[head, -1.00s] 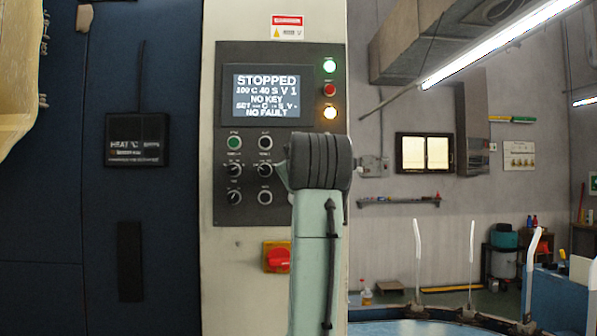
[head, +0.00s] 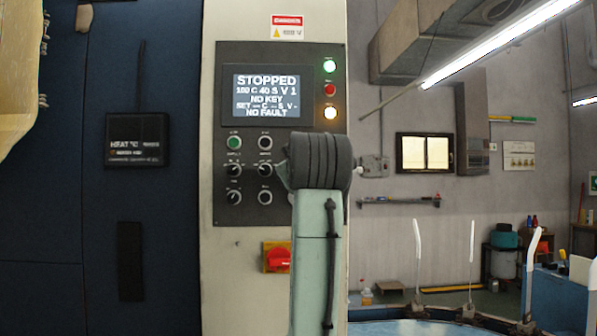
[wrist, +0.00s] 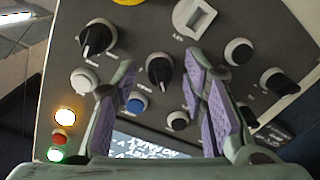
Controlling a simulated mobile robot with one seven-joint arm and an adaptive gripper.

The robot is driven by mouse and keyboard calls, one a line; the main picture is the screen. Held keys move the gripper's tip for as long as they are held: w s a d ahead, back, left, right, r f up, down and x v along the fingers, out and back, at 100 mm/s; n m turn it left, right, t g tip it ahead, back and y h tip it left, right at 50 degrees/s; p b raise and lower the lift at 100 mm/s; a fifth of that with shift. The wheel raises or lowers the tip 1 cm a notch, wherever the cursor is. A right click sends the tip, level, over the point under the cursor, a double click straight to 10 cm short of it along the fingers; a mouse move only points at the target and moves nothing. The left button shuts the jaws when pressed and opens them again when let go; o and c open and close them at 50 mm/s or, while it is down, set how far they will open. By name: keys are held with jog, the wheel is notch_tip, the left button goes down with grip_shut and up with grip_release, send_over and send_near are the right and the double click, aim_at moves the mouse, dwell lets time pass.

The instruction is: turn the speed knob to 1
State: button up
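The control panel (head: 224,110) carries several small knobs and buttons under a screen (head: 266,96) reading STOPPED, NO KEY and NO FAULT. I cannot read the knob labels, so I cannot tell which is the speed knob. In the wrist view, turned upside down, my gripper (wrist: 160,68) is open, its purple-padded fingers on either side of a black knob with a white pointer line (wrist: 160,74). No finger visibly touches this knob. Another black pointer knob (wrist: 97,38) is to the left and one (wrist: 280,81) to the right.
Close by in the wrist view are a white key switch (wrist: 194,18), a blue button (wrist: 136,103) and a black button (wrist: 238,52). Green, red and amber lamps (head: 330,90) line the panel's right side.

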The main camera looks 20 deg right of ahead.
jog(key=v, duration=1.2)
jog(key=shift+s+f, duration=0.1)
jog(key=shift+f, duration=0.05)
